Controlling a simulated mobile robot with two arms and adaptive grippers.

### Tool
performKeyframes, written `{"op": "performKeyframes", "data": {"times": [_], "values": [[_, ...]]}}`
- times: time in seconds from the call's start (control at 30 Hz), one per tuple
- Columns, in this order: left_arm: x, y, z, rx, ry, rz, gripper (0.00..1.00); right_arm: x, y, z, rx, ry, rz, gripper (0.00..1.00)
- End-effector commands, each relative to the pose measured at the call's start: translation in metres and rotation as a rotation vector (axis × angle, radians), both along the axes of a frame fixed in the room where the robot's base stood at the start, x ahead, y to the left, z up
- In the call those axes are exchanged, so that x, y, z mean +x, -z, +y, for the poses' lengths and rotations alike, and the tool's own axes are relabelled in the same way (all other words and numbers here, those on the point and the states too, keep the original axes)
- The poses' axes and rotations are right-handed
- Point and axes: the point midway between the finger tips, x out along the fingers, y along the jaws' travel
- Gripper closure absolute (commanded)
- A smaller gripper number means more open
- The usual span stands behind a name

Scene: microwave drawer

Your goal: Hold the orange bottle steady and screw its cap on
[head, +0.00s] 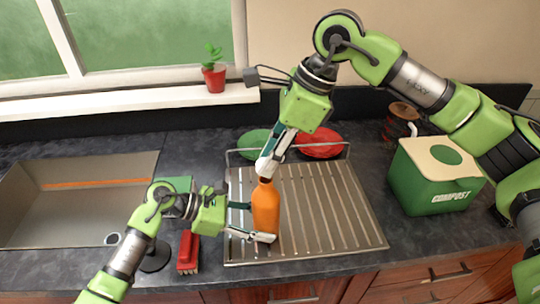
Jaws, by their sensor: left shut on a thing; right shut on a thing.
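The orange bottle (266,207) stands upright on the metal drainboard (330,205), near its left side. My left gripper (258,222) is shut on the bottle's body from the left, low down, with one finger in front. My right gripper (266,171) points down from above and is shut right at the top of the bottle.
A sink (75,200) lies left, with a red brush (188,252) beside it. Green (254,143) and red (320,142) plates stand behind the drainboard. A green compost bin (432,180) is at right. A potted plant (214,75) sits on the sill. The drainboard's right half is clear.

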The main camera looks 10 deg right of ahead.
Motion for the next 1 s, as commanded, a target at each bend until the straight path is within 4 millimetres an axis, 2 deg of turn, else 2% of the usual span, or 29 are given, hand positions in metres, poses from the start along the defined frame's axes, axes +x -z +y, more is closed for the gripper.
{"op": "performKeyframes", "data": {"times": [1.0], "values": [[0.000,0.000,0.000,0.000,0.000,0.000,0.68,0.000,0.014,0.000,0.000,0.000,0.000,0.83]]}}
